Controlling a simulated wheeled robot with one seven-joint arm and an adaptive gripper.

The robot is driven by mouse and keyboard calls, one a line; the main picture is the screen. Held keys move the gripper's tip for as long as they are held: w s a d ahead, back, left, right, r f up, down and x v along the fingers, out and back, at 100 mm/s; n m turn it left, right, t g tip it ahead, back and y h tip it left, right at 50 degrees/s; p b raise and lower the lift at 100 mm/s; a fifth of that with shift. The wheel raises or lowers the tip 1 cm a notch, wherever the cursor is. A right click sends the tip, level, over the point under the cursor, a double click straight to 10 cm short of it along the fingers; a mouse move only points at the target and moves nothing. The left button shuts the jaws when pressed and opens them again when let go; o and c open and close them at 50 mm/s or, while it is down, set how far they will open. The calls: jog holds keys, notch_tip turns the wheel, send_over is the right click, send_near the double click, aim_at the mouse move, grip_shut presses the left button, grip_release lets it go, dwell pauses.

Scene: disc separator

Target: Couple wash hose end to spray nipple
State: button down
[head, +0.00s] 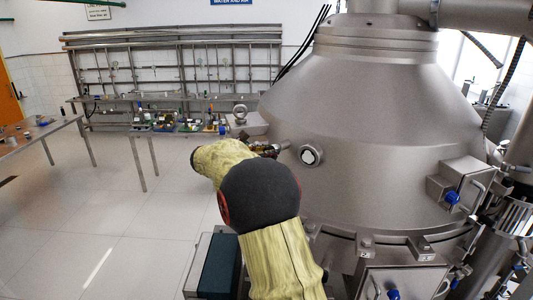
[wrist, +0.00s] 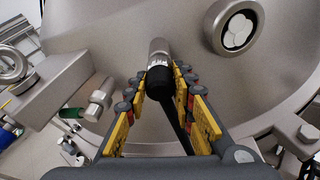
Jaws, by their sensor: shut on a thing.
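My gripper (wrist: 160,82) has its yellow-and-grey fingers shut on the black wash hose end (wrist: 160,84), seen in the wrist view. The hose runs back between the fingers toward the palm. A silver spray nipple (wrist: 159,46) stands straight ahead of the hose end, against the separator's grey wall, with a bright ringed band where the two meet. They look in line and touching; I cannot tell how far one is over the other. In the head view my gripper (head: 264,150) is beside the separator, left of the round port, and the hose end is hardly visible there.
The large steel disc separator (head: 370,90) fills the right side. A round port (wrist: 238,29) is right of the nipple. A lifting eye (wrist: 12,66) on a block and a green-ended fitting (wrist: 88,107) are on the left. The floor (head: 110,210) at left is clear.

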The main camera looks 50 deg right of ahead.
jog(key=shift+d+r, duration=0.1)
jog(key=shift+d, duration=0.15)
jog(key=c, duration=1.9)
grip_release()
jog(key=shift+o, duration=1.4)
jog(key=shift+d, duration=0.3)
jog(key=shift+o, duration=1)
jog(key=shift+a, duration=0.2)
jog(key=shift+d, duration=0.1)
